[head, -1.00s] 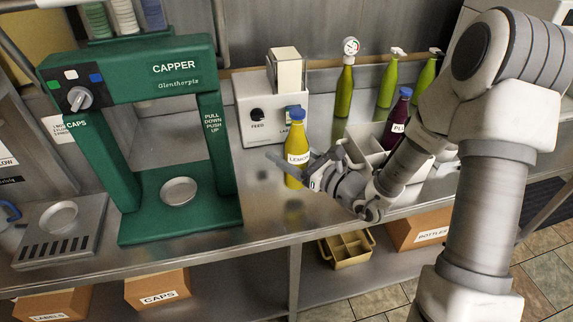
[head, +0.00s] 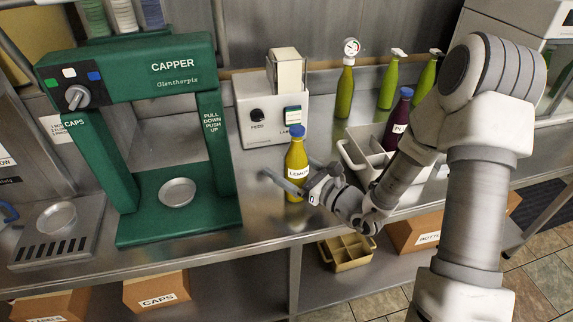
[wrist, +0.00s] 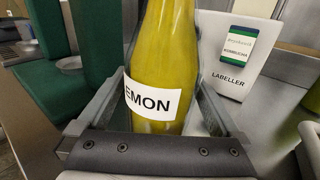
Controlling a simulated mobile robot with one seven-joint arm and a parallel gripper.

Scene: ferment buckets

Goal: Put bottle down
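The yellow bottle (head: 296,158), with a blue cap and a white LEMON label, is upright over the metal counter in front of the labeller. Its base looks to be at the counter top; I cannot tell whether it fully rests there. My gripper (head: 294,175) reaches in from the right, its fingers on either side of the lower bottle. In the wrist view the bottle (wrist: 162,60) fills the space between the fingers (wrist: 160,105), which look shut on it. The L of the label and the bottle's base are hidden there.
The green capper (head: 135,228) stands left and the labeller (head: 257,118) behind the bottle. A pale divided caddy (head: 352,160) with a purple bottle (head: 397,118) is to the right. Several green bottles (head: 345,95) stand behind. The counter's front edge (head: 270,243) is near; bare counter lies before the bottle.

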